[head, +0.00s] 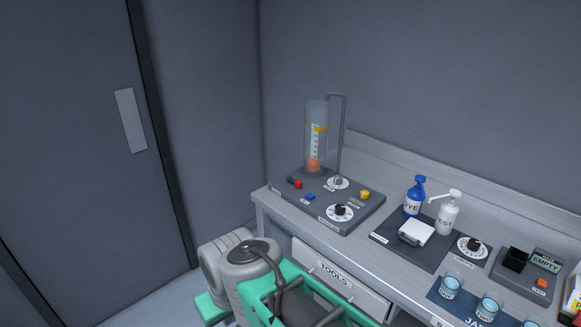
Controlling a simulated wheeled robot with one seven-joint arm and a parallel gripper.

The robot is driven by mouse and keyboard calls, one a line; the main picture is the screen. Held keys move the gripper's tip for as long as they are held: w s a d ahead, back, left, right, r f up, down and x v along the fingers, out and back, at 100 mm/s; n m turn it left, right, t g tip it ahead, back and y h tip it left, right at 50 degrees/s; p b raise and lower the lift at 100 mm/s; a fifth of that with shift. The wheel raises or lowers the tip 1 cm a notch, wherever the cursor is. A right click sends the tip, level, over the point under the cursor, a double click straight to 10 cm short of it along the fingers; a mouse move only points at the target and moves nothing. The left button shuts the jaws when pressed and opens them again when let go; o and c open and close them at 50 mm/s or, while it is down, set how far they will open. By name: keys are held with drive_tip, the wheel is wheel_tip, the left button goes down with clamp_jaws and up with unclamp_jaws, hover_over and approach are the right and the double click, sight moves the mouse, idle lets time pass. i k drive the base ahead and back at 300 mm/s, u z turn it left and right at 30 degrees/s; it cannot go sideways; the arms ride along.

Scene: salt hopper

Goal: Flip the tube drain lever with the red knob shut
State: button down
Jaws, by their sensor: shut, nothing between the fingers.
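The red knob (298,185) sits at the left end of the dark tube base unit (352,215), on a short dark lever close to the panel. The knob is small here, and I cannot tell whether the lever is open or shut. The clear tube (315,120) stands upright behind it, with a graduated scale, a yellow mark and orange material at the bottom. My arm shows at the bottom of the view, in front of the bench. My gripper's fingers are not in view.
The base unit also carries a blue button (310,197), a black dial (341,210) and a yellow knob (365,194). A bent grey pipe (344,130) rises beside the tube. Pump bottles (447,215) and cups (450,286) stand to the right. A drawer (340,280) lies below the bench top.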

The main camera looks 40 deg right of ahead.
sight(298, 184)
drive_tip(key=z, duration=0.35)
drive_tip(key=i, duration=1.1)
drive_tip(key=z, duration=0.4)
